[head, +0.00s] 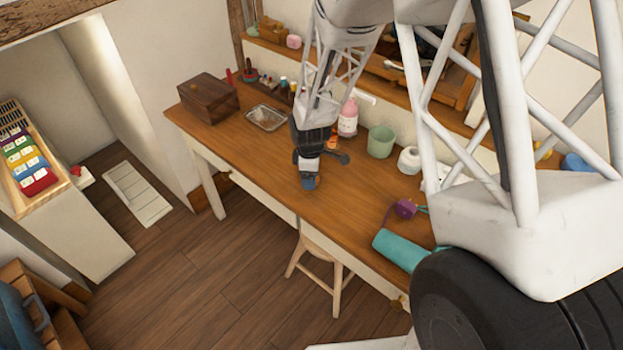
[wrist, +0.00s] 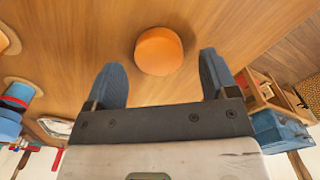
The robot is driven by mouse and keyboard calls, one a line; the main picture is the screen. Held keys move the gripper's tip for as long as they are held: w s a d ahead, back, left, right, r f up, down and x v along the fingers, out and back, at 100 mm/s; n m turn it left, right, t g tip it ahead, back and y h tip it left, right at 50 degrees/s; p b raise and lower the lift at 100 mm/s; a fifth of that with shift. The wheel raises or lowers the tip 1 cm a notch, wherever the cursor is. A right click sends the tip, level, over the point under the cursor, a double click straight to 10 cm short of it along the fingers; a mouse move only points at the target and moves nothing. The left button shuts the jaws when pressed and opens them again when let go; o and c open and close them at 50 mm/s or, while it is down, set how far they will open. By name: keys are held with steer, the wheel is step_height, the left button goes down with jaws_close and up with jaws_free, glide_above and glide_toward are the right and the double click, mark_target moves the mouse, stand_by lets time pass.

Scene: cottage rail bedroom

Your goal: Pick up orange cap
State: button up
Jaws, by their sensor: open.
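The orange cap (wrist: 159,51) is a plain, short, round piece lying on the wooden desk top in the wrist view. It is ahead of my gripper (wrist: 160,62), centred between the two blue-grey fingers and mostly just past their tips. The fingers are wide apart, with nothing held, and bare wood shows on both sides of the cap. In the head view my gripper (head: 308,180) hangs over the middle of the desk near its front edge. I cannot make out the cap for certain there; the arm may hide it.
The wooden desk (head: 228,141) carries a brown box (head: 208,97), a metal tray (head: 267,117), a pink bottle (head: 348,118), a green cup (head: 381,141) and a teal cylinder (head: 399,249). A stool (head: 323,250) stands below. Desk top around my gripper is mostly clear.

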steer(key=shift+f, duration=0.75)
steer(key=c, duration=1)
